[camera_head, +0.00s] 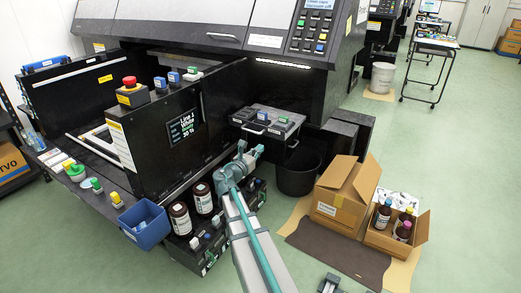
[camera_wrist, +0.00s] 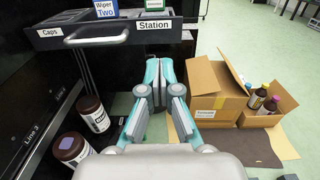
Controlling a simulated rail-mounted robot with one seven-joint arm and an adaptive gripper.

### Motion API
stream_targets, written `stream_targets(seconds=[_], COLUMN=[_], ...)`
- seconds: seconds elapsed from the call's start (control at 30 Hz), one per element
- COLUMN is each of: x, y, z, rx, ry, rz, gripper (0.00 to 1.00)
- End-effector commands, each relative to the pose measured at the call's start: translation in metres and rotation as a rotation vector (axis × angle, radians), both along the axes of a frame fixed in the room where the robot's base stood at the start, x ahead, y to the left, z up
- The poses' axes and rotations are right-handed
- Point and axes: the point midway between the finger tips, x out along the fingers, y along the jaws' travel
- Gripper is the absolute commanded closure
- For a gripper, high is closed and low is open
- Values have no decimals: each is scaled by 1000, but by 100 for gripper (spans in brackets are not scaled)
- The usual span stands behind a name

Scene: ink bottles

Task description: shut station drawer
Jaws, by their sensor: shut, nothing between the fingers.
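The station drawer (camera_head: 262,128) is a dark drawer that stands out from the black machine, with small boxes in it. In the wrist view its dark front (camera_wrist: 165,36) fills the upper left and carries "Caps" and "Station" labels and a pale bar handle (camera_wrist: 97,38). My gripper (camera_head: 247,150) is just in front of and below the drawer in the head view. In the wrist view my gripper (camera_wrist: 161,72) has its fingers together with nothing between them, below the right part of the drawer front. I cannot tell whether it touches the front.
Brown bottles (camera_head: 181,218) stand at the lower left of my gripper, beside a blue bin (camera_head: 145,225).

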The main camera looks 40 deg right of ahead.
Motion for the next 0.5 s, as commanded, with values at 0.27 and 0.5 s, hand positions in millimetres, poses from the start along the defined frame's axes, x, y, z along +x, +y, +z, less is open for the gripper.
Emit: stream_targets(seconds=[0.27, 0.5], x=[23, 38], y=[-51, -89], z=[-2, -3], rx=[1, 2], ry=[-2, -3], rz=[-3, -1], gripper=[100, 100])
